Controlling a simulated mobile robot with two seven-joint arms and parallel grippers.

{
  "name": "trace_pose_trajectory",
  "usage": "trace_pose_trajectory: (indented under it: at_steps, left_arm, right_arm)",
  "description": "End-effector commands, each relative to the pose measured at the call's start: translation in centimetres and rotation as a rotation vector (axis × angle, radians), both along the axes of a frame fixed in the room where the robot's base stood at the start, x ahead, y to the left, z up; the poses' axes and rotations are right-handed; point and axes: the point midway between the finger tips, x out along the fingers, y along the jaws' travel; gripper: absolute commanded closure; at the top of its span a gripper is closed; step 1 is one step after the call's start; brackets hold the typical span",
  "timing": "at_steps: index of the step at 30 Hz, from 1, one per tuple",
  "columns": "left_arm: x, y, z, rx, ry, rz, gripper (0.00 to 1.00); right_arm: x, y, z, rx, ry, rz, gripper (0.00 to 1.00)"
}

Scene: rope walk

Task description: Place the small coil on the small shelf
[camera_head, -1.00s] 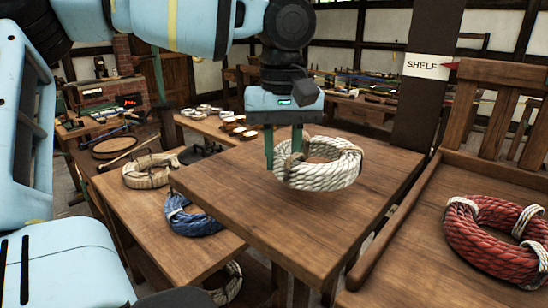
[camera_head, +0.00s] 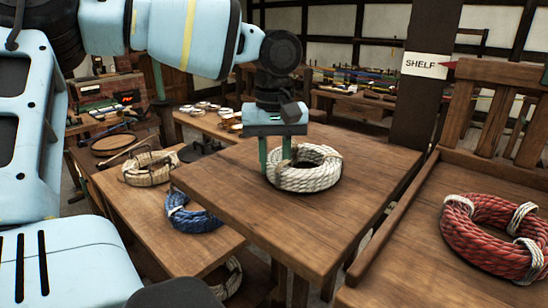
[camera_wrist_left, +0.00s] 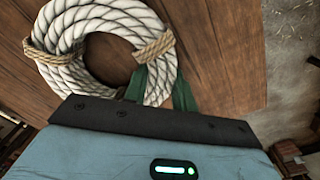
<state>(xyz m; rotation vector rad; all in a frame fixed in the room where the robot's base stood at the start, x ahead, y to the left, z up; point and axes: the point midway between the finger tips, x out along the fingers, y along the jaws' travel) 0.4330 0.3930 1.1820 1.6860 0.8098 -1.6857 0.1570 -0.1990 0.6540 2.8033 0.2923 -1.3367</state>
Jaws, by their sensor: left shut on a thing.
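The small coil is a ring of white rope (camera_head: 308,183) with tan bindings. It lies flat on, or very close to, a square wooden top (camera_head: 340,222) in the middle of the head view. My left gripper (camera_head: 275,163) points down and is shut on the coil's left side, its green fingers on either side of the rope. In the left wrist view the coil (camera_wrist_left: 66,74) is at the upper left, with the green fingers (camera_wrist_left: 160,88) at its near edge. My right gripper is not in view.
A "SHELF" sign (camera_head: 425,66) hangs on a dark post behind. A red coil (camera_head: 482,244) lies on a railed wooden surface at right. A blue coil (camera_head: 192,214) and a cream coil (camera_head: 150,167) lie on a lower bench at left. The top around the white coil is clear.

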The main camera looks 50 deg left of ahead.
Motion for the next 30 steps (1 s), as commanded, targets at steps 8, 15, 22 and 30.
trace_pose_trajectory:
  at_steps: [8, 15, 22, 30]
  left_arm:
    - [0.0, 0.0, -0.1, 0.0, -0.002, 0.0, 1.0]
    - [0.0, 0.0, -0.3, 0.001, -0.001, 0.0, 0.52]
    - [0.0, 0.0, -0.2, 0.001, -0.001, 0.0, 0.52]
    - [0.1, 0.0, 2.4, 0.001, -0.005, 0.001, 0.52]
  right_arm:
    - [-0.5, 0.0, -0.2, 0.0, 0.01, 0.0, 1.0]
    - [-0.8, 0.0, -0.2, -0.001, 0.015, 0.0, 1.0]
    - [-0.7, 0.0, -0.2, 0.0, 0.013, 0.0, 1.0]
    - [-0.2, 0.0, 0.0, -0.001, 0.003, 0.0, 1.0]
